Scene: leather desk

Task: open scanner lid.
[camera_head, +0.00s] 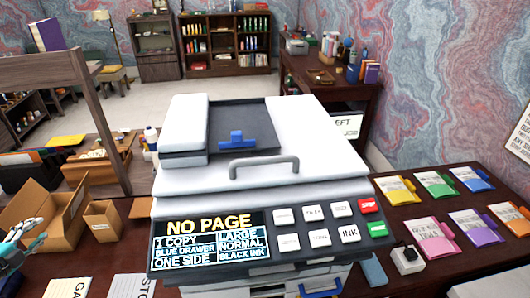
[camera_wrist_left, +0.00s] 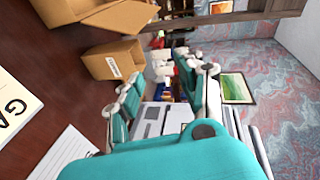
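The white scanner (camera_head: 320,140) stands in the middle of the desk in the head view. Its lid (camera_head: 310,125) is down, with a grey bar handle (camera_head: 263,164) on the front edge. A dark feeder tray with a blue guide (camera_head: 236,142) is on top. The screen (camera_head: 212,240) reads "NO PAGE". My left gripper (camera_head: 18,238) is at the left edge, well left of the scanner and apart from the handle. In the left wrist view its teal fingers (camera_wrist_left: 165,92) are spread with nothing held between them. My right gripper is in neither view.
An open cardboard box (camera_head: 50,218) and a smaller box (camera_head: 103,221) stand between my left gripper and the scanner. Buttons (camera_head: 315,225) sit beside the screen. Coloured folders (camera_head: 435,184) lie on the right. A wooden shelf post (camera_head: 100,120) rises at the left.

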